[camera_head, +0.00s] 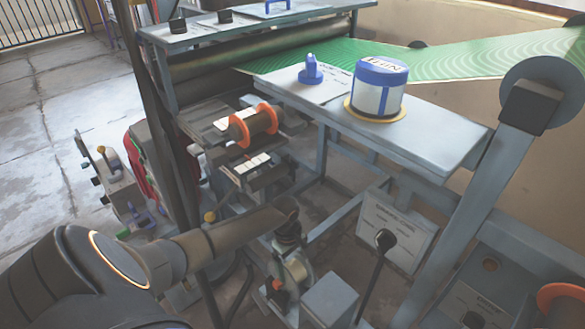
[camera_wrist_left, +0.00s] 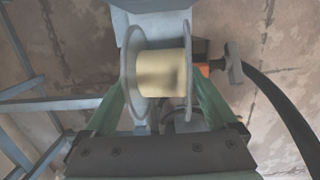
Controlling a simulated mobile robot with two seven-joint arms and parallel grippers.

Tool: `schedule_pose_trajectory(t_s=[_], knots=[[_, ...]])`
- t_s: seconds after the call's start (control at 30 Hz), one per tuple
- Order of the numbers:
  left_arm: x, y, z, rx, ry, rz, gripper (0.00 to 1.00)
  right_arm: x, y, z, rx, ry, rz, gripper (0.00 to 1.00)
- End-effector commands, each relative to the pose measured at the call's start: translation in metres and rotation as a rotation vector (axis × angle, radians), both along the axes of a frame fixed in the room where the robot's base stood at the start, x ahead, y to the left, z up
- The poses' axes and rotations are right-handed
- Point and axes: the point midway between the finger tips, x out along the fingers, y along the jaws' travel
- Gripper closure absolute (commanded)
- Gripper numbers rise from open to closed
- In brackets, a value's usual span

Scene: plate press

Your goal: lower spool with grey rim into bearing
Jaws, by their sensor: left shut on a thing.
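The spool with grey rim (camera_wrist_left: 160,74) has two grey discs and a pale yellow winding. It sits between the green fingers of my left gripper (camera_wrist_left: 160,100), which is shut on it. In the head view my left gripper (camera_head: 290,252) points down, with the spool (camera_head: 294,270) at its tips. A grey stand with an orange knob (camera_head: 277,284) is right beside the spool; it appears to be the bearing. The spool and arm hide most of its seat, so I cannot tell if they touch. My right gripper is not in view.
A spool with orange rims (camera_head: 254,126) lies on a dark rack behind. A blue-capped jar (camera_head: 376,90) and a blue cone (camera_head: 311,70) stand on the grey bench (camera_head: 440,130). A grey box (camera_head: 332,300) stands close by.

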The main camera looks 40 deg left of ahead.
Motion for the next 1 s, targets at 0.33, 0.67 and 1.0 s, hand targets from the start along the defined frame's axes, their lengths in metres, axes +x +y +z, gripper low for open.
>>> schedule_pose_trajectory(t_s=[0.33,0.67,1.0], knots=[[-0.008,-0.002,-0.014,0.002,0.012,-0.004,0.00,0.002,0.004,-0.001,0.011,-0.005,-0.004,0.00],[-0.006,0.003,0.029,0.002,0.008,-0.004,0.00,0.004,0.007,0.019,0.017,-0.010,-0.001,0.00],[-0.006,0.011,0.095,0.002,0.010,-0.004,0.00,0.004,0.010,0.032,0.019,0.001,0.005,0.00]])
